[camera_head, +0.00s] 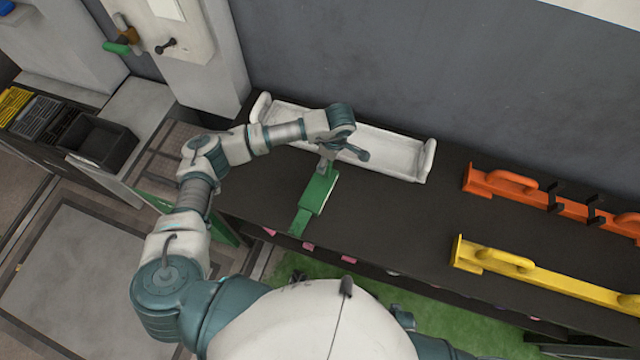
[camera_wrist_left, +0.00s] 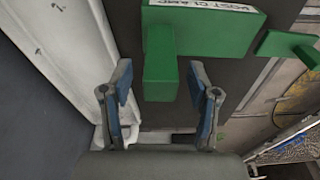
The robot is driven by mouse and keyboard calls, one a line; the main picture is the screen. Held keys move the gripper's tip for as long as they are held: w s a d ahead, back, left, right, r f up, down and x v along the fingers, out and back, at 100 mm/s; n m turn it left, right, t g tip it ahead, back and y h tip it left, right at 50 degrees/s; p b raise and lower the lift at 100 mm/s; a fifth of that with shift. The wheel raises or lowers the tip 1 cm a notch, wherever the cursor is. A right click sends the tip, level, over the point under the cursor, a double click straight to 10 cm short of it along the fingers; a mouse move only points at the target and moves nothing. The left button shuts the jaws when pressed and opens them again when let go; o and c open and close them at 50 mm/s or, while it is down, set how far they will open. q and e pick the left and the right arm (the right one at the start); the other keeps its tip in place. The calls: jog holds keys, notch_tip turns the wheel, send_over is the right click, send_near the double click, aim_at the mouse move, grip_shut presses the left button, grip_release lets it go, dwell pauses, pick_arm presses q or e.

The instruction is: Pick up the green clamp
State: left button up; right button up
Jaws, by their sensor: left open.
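The green clamp (camera_head: 318,193) lies on the dark bench top, in front of the white tray. In the left wrist view, the clamp (camera_wrist_left: 222,32) has a white label reading "MAST CLAMP" and a green block-like part (camera_wrist_left: 160,75) pointing toward my gripper. My left gripper (camera_head: 335,155) is over the clamp's far end. In the wrist view, its open fingers (camera_wrist_left: 161,78) stand on either side of the green part, with gaps visible. Whether that part is fully between the fingers in depth, I cannot tell. My right gripper is out of view.
The white tray (camera_head: 385,153) lies behind the clamp, close to my left wrist. An orange bar with a handle (camera_head: 485,182) and a yellow one (camera_head: 545,280) lie to the right. Bare bench top (camera_head: 395,215) separates them from the clamp. A grey wall (camera_head: 420,70) stands behind.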

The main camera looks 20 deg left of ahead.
pick_arm(q)
notch_tip(320, 180, down, 2)
jog(key=shift+a, duration=0.15)
grip_shut()
jog(key=shift+r, duration=0.15)
